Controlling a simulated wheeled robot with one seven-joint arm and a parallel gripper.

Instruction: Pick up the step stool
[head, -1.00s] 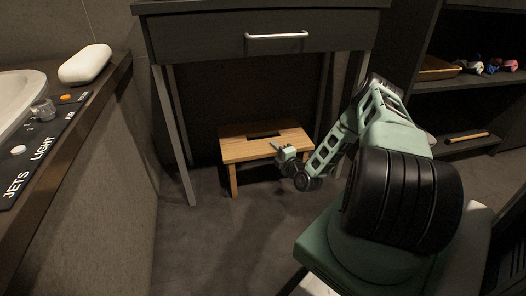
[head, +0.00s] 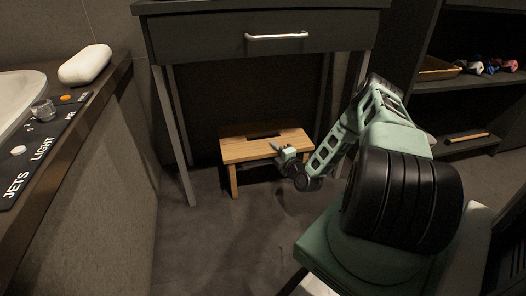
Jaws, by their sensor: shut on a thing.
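The step stool (head: 245,151) is a small light-wood stool with a dark slot in its top. It stands upright under the dark vanity table, between the table's legs. My gripper (head: 281,150) is at the front right edge of the stool's top and is shut on it. My wrist and arm reach in from the right and hide the stool's right front part. The stool's legs look to be on or very close to the floor; I cannot tell which.
The vanity table (head: 190,45) with a silver-handled drawer (head: 276,36) stands over the stool, its thin legs close on both sides. A tub (head: 18,98) with a control panel is at the left. A dark shelf (head: 470,83) is at the right. The front floor is clear.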

